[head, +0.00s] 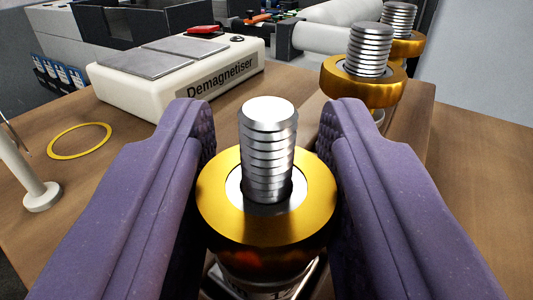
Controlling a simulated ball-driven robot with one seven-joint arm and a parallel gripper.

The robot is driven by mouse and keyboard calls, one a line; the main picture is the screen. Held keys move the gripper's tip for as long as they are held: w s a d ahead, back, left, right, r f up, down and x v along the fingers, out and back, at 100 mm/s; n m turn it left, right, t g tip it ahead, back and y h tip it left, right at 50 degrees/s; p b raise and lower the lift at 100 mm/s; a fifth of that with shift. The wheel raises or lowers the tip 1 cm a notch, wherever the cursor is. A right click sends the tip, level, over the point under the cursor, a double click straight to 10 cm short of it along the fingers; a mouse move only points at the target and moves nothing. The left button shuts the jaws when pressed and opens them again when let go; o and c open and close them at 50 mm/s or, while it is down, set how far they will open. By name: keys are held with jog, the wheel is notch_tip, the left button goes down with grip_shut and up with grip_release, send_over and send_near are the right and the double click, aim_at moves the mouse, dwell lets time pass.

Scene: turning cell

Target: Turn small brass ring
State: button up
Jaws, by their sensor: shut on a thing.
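A small brass ring (222,221) with a white inner face sits around an upright threaded metal stud (268,145) in the middle of the head view. My gripper (270,135) has two purple padded fingers, one on each side of the ring. It is shut on the ring, with the pads against its left and right sides. The stud's top stands up between the fingers. Below the ring, part of a metal body with dark markings shows; the rest is hidden.
Two more brass rings on threaded studs, a nearer one (335,82) and a farther one (412,46), stand behind to the right. A white demagnetiser (145,97) is at the back left. A yellow hoop (62,153) and a white stand (40,195) are at left. Wooden table is bare at right.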

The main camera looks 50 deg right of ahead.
jog(key=shift+r+p, duration=0.15)
jog(key=shift+p, duration=0.3)
jog(key=shift+r+m+g+h+p, duration=0.15)
jog(key=shift+m+g+h+p, duration=0.6)
jog(key=shift+p, duration=0.45)
jog(key=shift+m+g+h+p, duration=0.55)
jog(key=shift+m+g+p, duration=0.1)
jog(key=shift+g+p, duration=0.35)
jog(key=shift+f+m+g+h+p, duration=0.25)
jog(key=shift+m+g+h+p, duration=0.5)
jog(key=shift+g, duration=0.5)
jog(key=shift+m+g, duration=0.75)
jog(key=shift+g, duration=0.45)
